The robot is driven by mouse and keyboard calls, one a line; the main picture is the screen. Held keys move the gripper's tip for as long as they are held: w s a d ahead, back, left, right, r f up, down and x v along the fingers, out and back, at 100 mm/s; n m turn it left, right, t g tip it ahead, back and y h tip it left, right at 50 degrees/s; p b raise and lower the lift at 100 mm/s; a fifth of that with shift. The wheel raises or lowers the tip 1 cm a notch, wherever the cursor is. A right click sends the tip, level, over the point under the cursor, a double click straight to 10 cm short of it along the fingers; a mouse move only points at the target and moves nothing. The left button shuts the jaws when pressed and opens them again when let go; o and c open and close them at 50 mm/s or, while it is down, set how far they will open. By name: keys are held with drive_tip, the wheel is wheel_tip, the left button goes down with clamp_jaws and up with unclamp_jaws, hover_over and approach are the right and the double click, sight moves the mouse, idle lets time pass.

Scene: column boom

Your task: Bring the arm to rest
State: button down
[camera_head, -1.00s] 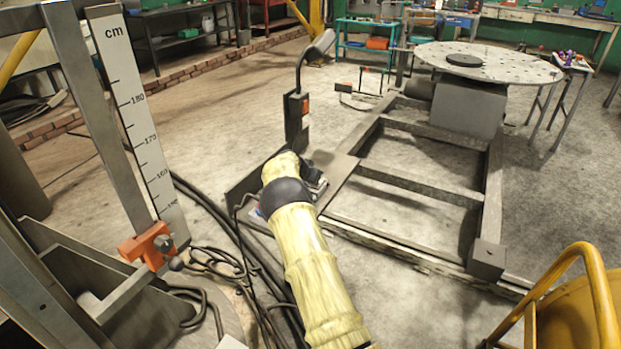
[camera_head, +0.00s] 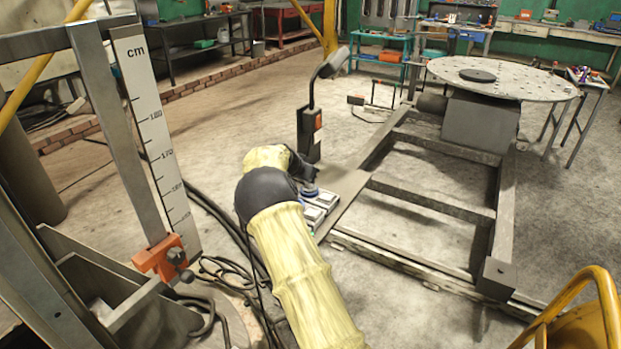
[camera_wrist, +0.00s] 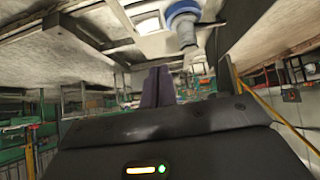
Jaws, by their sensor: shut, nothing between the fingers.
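My gripper (camera_wrist: 157,88) shows in the wrist view with its two dark fingers together and nothing visible between them. My arm, in a pale yellow cover with a dark joint, reaches up the middle of the head view and bends at its far end.
A post with a curved dark handle (camera_head: 309,130) stands beyond the arm. A steel frame (camera_head: 430,207) with a round perforated table (camera_head: 520,78) lies to the right. A cm scale (camera_head: 150,130) stands left, a yellow rail (camera_head: 575,300) at lower right. Cables (camera_head: 228,275) run along the floor.

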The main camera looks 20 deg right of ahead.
drive_tip(key=shift+w+d, duration=0.1)
drive_tip(key=s+a+n+g+y, duration=0.1)
drive_tip(key=s+a+n+y, duration=0.3)
drive_tip(key=s, duration=1)
drive_tip(key=s+a+r+n+g+y, duration=0.1)
drive_tip(key=s+a+n, duration=0.2)
drive_tip(key=s+a, duration=0.75)
drive_tip(key=s+a+n+g+y, duration=0.1)
drive_tip(key=s+n+y, duration=0.15)
drive_tip(key=s, duration=1.45)
drive_tip(key=w+p+v, duration=0.2)
drive_tip(key=p+v, duration=1)
drive_tip(key=w+a+r+p+v, duration=0.1)
drive_tip(key=w+p+v, duration=0.2)
drive_tip(key=p+v, duration=0.9)
drive_tip(key=shift+s+a+r+n+p, duration=0.2)
drive_tip(key=shift+a+n+p, duration=0.1)
drive_tip(key=shift+n+p, duration=0.2)
drive_tip(key=shift+h, duration=0.25)
drive_tip(key=shift+w, duration=0.1)
